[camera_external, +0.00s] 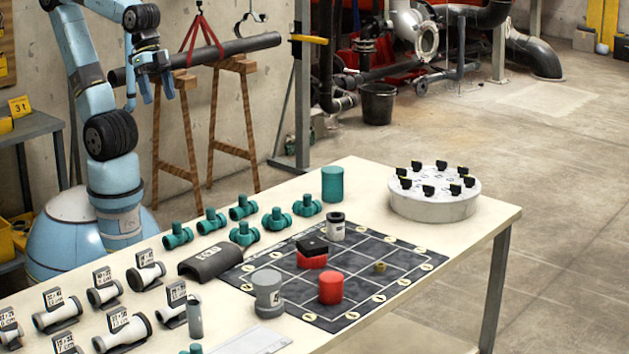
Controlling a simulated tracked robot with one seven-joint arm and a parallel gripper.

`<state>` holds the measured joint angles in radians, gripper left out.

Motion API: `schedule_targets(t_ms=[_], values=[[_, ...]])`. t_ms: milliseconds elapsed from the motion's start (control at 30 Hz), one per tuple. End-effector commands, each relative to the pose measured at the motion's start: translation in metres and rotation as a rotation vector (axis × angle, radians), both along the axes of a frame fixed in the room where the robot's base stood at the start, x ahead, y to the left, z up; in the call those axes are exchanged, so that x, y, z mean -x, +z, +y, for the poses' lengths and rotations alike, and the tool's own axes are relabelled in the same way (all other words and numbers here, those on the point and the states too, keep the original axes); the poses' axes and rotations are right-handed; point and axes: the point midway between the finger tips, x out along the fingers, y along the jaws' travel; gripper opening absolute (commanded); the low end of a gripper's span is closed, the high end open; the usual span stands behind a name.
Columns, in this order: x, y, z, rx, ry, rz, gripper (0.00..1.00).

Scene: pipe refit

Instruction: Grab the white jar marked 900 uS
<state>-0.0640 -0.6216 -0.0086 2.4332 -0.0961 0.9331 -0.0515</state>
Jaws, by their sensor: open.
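A small white jar with a black lid (336,227) stands upright at the back edge of a dark gridded mat (345,253) on the table. It has a dark marking on its side, too small to read here. My gripper (158,96) hangs open and empty at the upper left, fingers pointing down. It is well to the left of the jar and higher, apart from everything on the table.
A teal cylinder (332,184) stands behind the jar. Several teal valves (243,233) lie left. A round white holder (434,205) stands right.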

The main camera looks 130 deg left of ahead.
Motion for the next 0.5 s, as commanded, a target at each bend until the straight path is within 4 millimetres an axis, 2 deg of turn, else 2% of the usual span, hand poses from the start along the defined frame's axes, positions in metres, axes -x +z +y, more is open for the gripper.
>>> schedule_targets(t_ms=[33, 267, 500], values=[[-0.012, -0.001, 0.002, 0.032, 0.037, 0.03, 0.77], [-0.061, -0.008, 0.006, 0.186, 0.204, 0.148, 0.77], [-0.115, -0.023, 0.019, 0.354, 0.382, 0.264, 0.77]])
